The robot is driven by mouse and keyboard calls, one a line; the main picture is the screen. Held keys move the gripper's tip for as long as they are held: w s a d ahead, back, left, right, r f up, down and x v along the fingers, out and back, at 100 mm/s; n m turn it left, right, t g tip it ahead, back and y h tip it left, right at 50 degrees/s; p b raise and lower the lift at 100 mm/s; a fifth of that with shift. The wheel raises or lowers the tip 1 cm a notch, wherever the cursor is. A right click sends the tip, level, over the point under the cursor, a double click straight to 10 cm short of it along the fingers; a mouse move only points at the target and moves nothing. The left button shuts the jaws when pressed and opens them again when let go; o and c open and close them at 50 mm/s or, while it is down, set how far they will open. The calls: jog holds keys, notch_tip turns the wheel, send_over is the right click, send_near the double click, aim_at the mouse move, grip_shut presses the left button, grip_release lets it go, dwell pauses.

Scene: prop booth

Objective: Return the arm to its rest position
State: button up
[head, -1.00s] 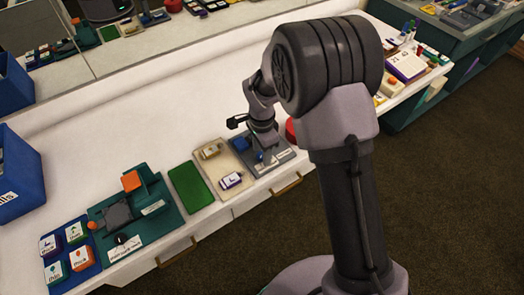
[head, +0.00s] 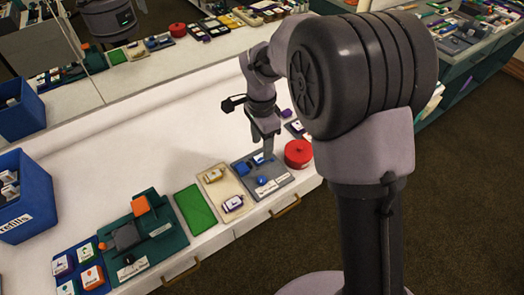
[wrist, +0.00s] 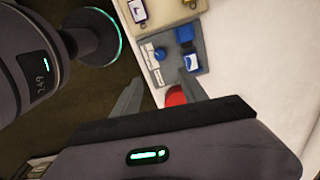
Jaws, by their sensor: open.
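My gripper (head: 266,150) hangs from my bent arm, fingers pointing down, in the head view. Its tips overlap the far edge of a grey tray (head: 246,165) and appear above it. In the wrist view my gripper (wrist: 160,93) shows two fingers spread apart, with nothing held between them. The grey tray (wrist: 202,58) with blue pieces and white labels lies beyond the fingers there. The exact height of the tips over the bench is hard to tell.
A red round container (head: 298,153) stands right of the grey tray. A beige tray (head: 226,187), a green mat (head: 195,209) and a dark green stand (head: 172,242) line the bench front. A blue bin (head: 25,198) is at left. The white bench (head: 130,130) behind them is clear.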

jog(key=shift+r, duration=0.2)
jog(key=s+d+r+n+t+y, duration=0.1)
jog(key=s+d+r, duration=0.25)
jog(key=r, duration=0.25)
jog(key=s+d+r+n+t, duration=0.1)
jog(key=s+d+r+n, duration=0.1)
jog(key=s+r, duration=0.25)
jog(key=s+d+r+n+t, duration=0.2)
jog(key=s, duration=0.5)
jog(key=s+d+r+n+t+y+b, duration=0.1)
jog(key=s+d+r+n+t, duration=0.1)
jog(key=s, duration=0.6)
jog(key=shift+s+d+r+n, duration=0.3)
jog(key=shift+d+n, duration=0.05)
jog(key=shift+n, duration=0.15)
